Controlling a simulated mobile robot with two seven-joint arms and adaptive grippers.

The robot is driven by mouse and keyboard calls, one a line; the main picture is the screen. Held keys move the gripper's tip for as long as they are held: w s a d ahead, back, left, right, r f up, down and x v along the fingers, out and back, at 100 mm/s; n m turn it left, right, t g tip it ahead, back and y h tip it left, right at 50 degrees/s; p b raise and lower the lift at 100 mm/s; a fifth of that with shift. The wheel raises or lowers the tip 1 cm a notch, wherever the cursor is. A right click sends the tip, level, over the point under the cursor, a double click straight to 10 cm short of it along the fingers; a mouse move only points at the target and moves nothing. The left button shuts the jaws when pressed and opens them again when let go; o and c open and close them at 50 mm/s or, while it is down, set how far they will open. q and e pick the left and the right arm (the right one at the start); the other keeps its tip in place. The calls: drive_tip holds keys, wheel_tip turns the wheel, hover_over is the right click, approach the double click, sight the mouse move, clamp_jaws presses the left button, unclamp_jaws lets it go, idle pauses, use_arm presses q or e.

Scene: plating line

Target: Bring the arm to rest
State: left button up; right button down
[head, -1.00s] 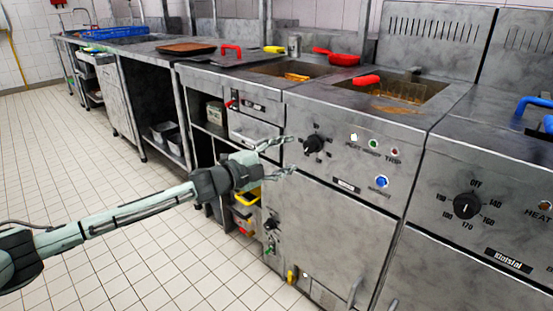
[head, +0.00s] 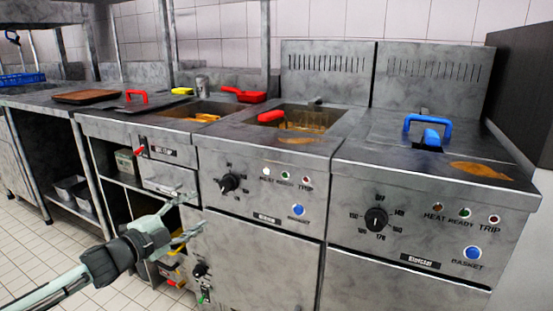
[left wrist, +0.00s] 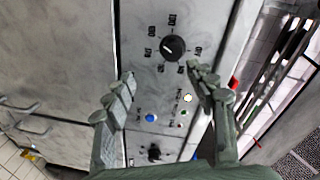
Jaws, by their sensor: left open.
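My left gripper (head: 188,217) is open and empty, in front of the steel fryer cabinet (head: 262,262) with the black dial (head: 229,184). Its arm comes in from the lower left of the head view. In the left wrist view, the two fingers of the left gripper (left wrist: 165,95) stand wide apart, with a black dial (left wrist: 172,47) and a blue button (left wrist: 150,117) of a panel seen between them. I cannot tell from the pictures whether the fingers touch the panel. My right gripper is not in view.
A fryer vat with a red-handled basket (head: 271,116) is at the middle. A second fryer with a blue handle (head: 428,124) stands to its right. A brown tray (head: 85,97) lies on the counter at left. Open tiled floor (head: 38,245) is at lower left.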

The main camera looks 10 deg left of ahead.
use_arm(q)
drive_tip(key=s+d+f+n+g+y+p, duration=0.1)
drive_tip(key=s+f+n+g+y, duration=0.15)
drive_tip(key=s+f+n, duration=0.55)
drive_tip(key=s+f+n+g+y, duration=0.25)
drive_tip(key=s+f+y, duration=0.2)
drive_tip(key=f, duration=0.75)
drive_tip(key=s+f+n+g, duration=0.3)
drive_tip(key=s+f, duration=0.3)
drive_tip(key=s, duration=0.5)
drive_tip(key=s+f+n+g+y, duration=0.1)
drive_tip(key=s+f+n+g, duration=0.2)
drive_tip(key=s, duration=0.9)
wheel_tip(320, 180, down, 3)
drive_tip(key=shift+a+r+g+p, duration=0.15)
drive_tip(key=shift+a+g+p, duration=0.3)
drive_tip(key=shift+g, duration=0.35)
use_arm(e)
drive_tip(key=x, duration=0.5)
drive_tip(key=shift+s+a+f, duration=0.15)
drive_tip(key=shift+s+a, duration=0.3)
